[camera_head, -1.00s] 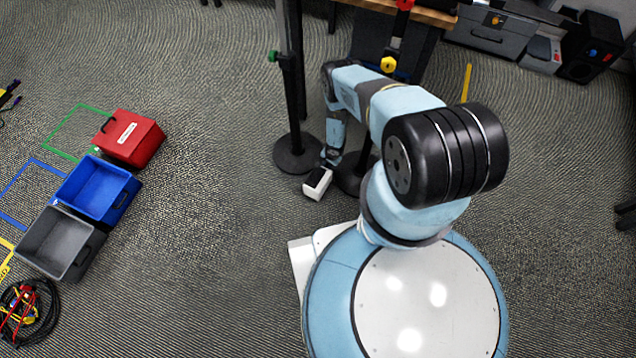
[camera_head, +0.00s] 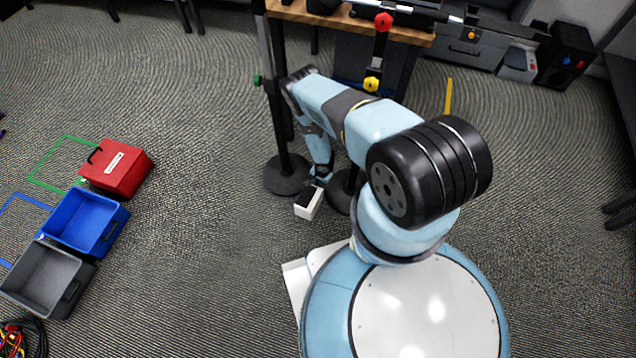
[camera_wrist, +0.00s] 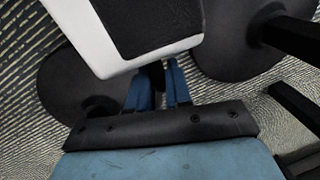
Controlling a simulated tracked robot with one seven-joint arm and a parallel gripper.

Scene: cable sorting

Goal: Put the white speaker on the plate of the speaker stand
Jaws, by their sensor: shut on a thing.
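The white speaker (camera_head: 306,206) is a small box with a dark face, held low in front of the stand bases in the head view. It fills the top of the wrist view (camera_wrist: 84,38), with its dark face showing. My gripper (camera_head: 318,183) is shut on it; its blue fingers (camera_wrist: 157,88) reach the speaker in the wrist view. Two black stands rise from round bases, the left base (camera_head: 284,176) and the right base (camera_head: 339,198). The left pole has a green knob (camera_head: 257,80). Part of the right stand is hidden by my arm. I cannot make out a stand plate.
A wooden-topped table (camera_head: 345,21) stands behind the stands. A red box (camera_head: 117,170), a blue bin (camera_head: 84,222) and a grey bin (camera_head: 45,279) are on the left floor. Carpet between bins and stands is clear. A black case (camera_head: 567,54) stands at the far right.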

